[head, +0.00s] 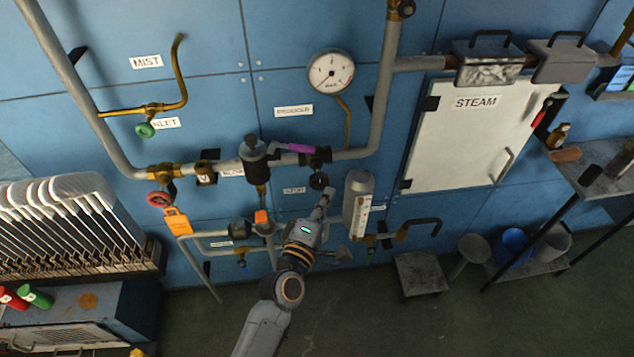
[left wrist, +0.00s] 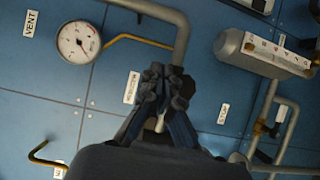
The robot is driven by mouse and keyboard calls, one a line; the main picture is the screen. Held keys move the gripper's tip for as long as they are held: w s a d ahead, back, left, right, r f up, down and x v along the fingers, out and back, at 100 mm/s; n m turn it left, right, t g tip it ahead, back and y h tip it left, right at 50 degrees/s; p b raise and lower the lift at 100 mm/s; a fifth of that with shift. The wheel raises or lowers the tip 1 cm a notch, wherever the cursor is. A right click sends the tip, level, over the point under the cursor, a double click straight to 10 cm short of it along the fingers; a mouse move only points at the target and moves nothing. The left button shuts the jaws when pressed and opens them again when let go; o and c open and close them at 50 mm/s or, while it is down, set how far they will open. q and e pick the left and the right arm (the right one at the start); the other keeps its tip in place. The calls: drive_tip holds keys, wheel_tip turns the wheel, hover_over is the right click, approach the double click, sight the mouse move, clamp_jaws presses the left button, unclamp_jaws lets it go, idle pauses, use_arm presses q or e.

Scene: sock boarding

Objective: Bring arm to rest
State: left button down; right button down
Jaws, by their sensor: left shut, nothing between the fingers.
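My left gripper (head: 328,193) is in front of the blue wall panel, its fingers pointing up toward the pipework. In the left wrist view its fingers (left wrist: 165,75) are together, with nothing seen between them. In the head view the fingertips lie just below a round black knob (head: 318,181) and left of a grey cylinder with a white label (head: 357,205). I cannot tell whether the fingers touch anything. My right gripper is not in view.
Grey pipes cross the panel, with a purple-handled valve (head: 300,148), a dial gauge (head: 331,72) and a red handwheel (head: 159,199). A STEAM cabinet (head: 468,135) is to the right. A rack of white boards (head: 70,205) stands left. A low stool (head: 421,270) is on the floor.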

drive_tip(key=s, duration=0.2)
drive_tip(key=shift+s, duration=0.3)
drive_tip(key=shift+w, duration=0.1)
